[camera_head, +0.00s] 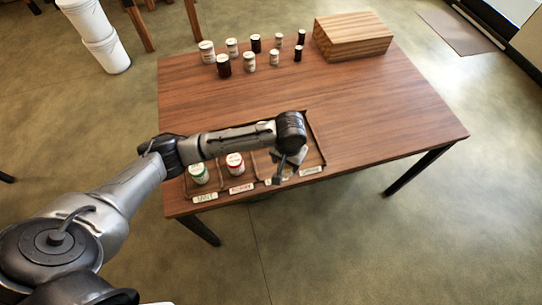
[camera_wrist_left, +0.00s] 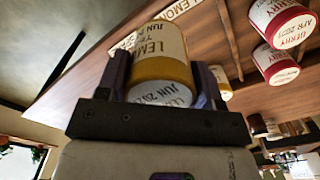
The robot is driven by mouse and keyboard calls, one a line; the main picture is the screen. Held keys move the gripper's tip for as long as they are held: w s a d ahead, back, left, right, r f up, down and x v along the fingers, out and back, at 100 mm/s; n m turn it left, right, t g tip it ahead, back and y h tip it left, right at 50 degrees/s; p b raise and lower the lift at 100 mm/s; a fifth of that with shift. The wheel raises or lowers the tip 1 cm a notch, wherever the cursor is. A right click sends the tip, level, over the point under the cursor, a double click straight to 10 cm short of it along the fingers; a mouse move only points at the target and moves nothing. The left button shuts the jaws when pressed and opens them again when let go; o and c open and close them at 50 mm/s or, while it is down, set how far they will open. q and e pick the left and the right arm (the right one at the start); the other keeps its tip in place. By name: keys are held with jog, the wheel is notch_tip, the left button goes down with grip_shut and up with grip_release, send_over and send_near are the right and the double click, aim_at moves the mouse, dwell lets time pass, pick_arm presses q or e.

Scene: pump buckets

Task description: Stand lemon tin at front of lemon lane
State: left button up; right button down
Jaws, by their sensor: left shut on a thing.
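The lemon tin (camera_wrist_left: 160,55), with a yellow band and a white label reading LEMON and JUN, is between the two fingers of my left gripper (camera_wrist_left: 163,78), which is shut on it. In the head view my left gripper (camera_head: 288,165) is over the front part of the laned tray (camera_head: 318,140), and my wrist hides the held tin. A LEMON lane label (camera_wrist_left: 181,9) shows just beyond the tin in the wrist view. Another yellow-banded tin (camera_wrist_left: 222,84) is partly hidden behind my right-hand finger. I cannot tell whether the held tin touches the tray.
A mint tin (camera_head: 199,174) and a berry tin (camera_head: 235,162) stand in the left lanes. Red berry tins (camera_wrist_left: 283,22) show close by in the wrist view. Several tins (camera_head: 249,61) and a wooden box (camera_head: 352,37) stand at the back. The table's right side is clear.

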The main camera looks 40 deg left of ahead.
pick_arm(q)
jog(key=shift+w+a+f+b, duration=0.15)
jog(key=shift+w+a+f, duration=0.4)
jog(key=shift+a+f, duration=1.05)
jog(key=shift+w+a+f+b, duration=0.2)
jog(key=shift+w+a+f, duration=0.35)
jog(key=shift+a+f, duration=1)
jog(key=shift+w+a+f+b, duration=0.15)
jog(key=shift+w+a+f, duration=0.4)
jog(key=shift+a+f, duration=1)
jog(key=shift+f, duration=0.2)
jog(key=shift+f, duration=0.1)
jog(key=o, duration=1)
